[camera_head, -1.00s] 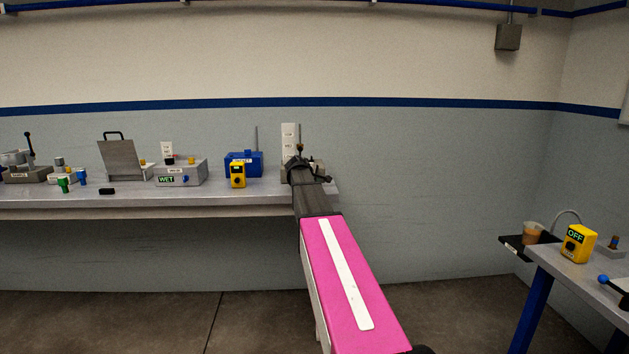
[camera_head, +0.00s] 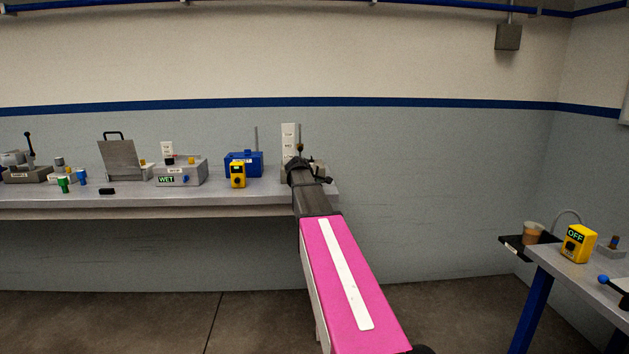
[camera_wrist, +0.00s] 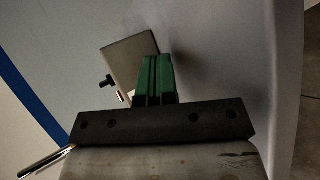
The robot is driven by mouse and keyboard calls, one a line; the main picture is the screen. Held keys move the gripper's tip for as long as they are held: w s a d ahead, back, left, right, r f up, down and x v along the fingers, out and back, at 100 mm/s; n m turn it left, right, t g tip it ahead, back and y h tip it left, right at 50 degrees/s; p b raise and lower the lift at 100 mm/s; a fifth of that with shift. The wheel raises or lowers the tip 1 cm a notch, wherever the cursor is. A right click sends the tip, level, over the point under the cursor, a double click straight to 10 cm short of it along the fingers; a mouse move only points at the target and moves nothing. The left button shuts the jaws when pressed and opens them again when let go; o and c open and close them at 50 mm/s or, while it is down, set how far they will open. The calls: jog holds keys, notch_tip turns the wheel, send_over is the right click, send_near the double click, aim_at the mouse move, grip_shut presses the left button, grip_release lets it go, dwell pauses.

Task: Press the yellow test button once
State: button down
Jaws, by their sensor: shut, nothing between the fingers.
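My gripper (camera_wrist: 158,62) shows in the wrist view as two green fingers, shut together with nothing between them. Beyond the fingertips is a grey-beige box (camera_wrist: 128,62) with a black knob (camera_wrist: 106,82) and a small pale patch on its side. I cannot tell whether the fingers touch the box. In the head view, my arm reaches to a grey unit (camera_head: 320,172) at the bench's right end and hides much of it. Small yellow caps stand by the hinged-plate device (camera_head: 143,162) and on the WET unit (camera_head: 192,161). No test label is readable, so I cannot identify the yellow test button.
The long bench (camera_head: 230,198) carries a yellow box (camera_head: 237,180), a blue case (camera_head: 255,158) and a white panel (camera_head: 290,135) behind my arm. A side table at right holds a yellow OFF box (camera_head: 579,250) and a cup (camera_head: 533,235). Open floor lies between.

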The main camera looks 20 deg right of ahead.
jog(key=shift+s, duration=0.15)
jog(key=shift+s+a, duration=0.25)
jog(key=shift+s, duration=0.55)
jog(key=shift+s+a, duration=0.2)
jog(key=shift+s, duration=0.55)
jog(key=shift+s+a, duration=0.25)
jog(key=shift+s, duration=0.55)
